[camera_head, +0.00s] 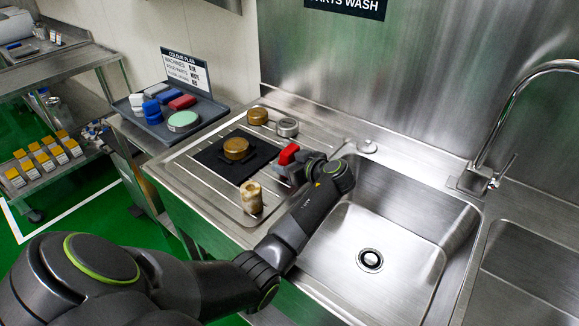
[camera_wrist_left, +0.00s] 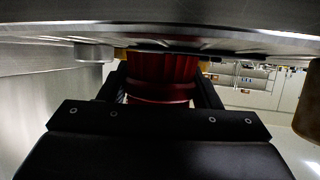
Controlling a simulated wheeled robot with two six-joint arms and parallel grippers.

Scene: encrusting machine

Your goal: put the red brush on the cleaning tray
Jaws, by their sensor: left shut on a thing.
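My left gripper (camera_head: 284,166) is shut on the red brush (camera_head: 289,154) above the drainboard, right of the black mat. In the left wrist view the red brush (camera_wrist_left: 160,75) sits between the two dark fingers; its lower part is partly hidden by the gripper body. The cleaning tray (camera_head: 206,113) is a dark tray at the back left, in front of the colour plan sign. It holds blue, white and red blocks and a round green-topped piece. My right gripper is not in view.
The black mat (camera_head: 213,160) on the drainboard carries a brass-coloured round part (camera_head: 237,149). Another brass part (camera_head: 257,116), a steel ring (camera_head: 287,127) and an upright tan cylinder (camera_head: 251,198) stand nearby. The sink (camera_head: 400,235) and tap (camera_head: 507,100) lie to the right.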

